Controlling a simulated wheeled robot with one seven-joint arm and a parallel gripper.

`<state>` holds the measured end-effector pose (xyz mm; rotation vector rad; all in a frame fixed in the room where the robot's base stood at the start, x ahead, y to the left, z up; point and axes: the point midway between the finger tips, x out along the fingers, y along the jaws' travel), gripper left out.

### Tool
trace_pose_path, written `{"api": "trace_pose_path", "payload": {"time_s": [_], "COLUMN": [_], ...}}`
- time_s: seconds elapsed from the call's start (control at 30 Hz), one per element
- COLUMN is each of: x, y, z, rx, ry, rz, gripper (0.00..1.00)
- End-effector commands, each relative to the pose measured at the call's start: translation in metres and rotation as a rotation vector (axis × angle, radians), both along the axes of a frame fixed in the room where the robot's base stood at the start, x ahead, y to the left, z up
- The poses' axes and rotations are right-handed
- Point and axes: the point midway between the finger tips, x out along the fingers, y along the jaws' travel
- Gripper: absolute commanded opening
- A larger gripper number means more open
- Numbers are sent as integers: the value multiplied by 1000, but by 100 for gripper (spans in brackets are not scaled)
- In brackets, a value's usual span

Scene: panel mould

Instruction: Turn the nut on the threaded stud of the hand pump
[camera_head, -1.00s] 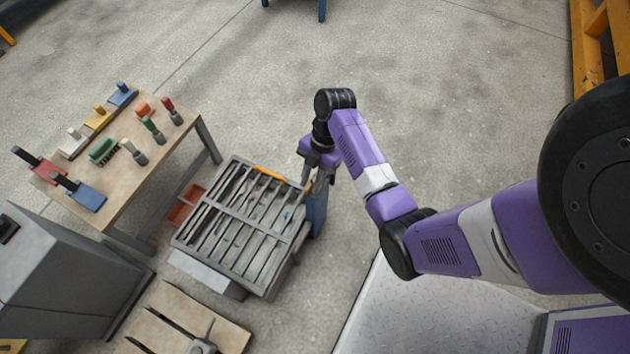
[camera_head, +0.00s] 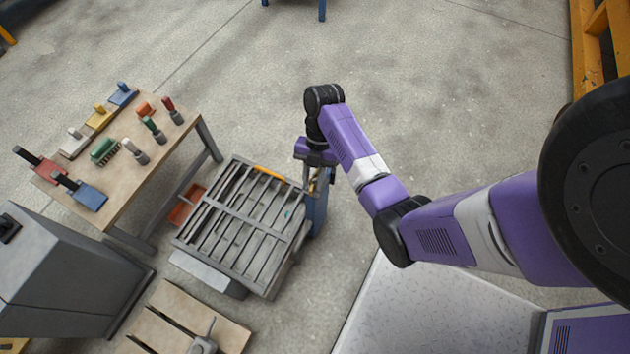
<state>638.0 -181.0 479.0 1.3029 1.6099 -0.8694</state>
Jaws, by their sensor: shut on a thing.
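My gripper (camera_head: 316,180) points down at the right end of the slatted grey panel mould, above a blue post (camera_head: 317,212) that looks like the hand pump. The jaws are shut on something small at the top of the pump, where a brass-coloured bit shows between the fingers. I take this to be the nut, but it is too small and too covered to see clearly. The threaded stud is hidden by my gripper and wrist.
The slatted panel mould (camera_head: 243,222) stands just left of my gripper. A wooden table (camera_head: 128,185) with trowels and brushes is at the left. A grey cabinet (camera_head: 60,280) and a wooden board (camera_head: 175,320) are lower left. The floor beyond the mould is clear.

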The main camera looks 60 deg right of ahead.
Motion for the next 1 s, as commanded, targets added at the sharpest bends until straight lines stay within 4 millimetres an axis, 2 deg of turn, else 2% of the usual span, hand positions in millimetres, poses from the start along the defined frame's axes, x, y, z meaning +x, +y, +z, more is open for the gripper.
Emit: {"api": "trace_pose_path", "payload": {"time_s": [0.23,0.63,0.83,1.0], "x": [-6,-7,-10,-11], "y": [-1,-1,-3,-4], "z": [-1,-2,0,-3], "rx": [2,0,2,1], "ry": [10,10,10,9], "rz": [237,307,516,585], "gripper": [0,0,0,0]}}
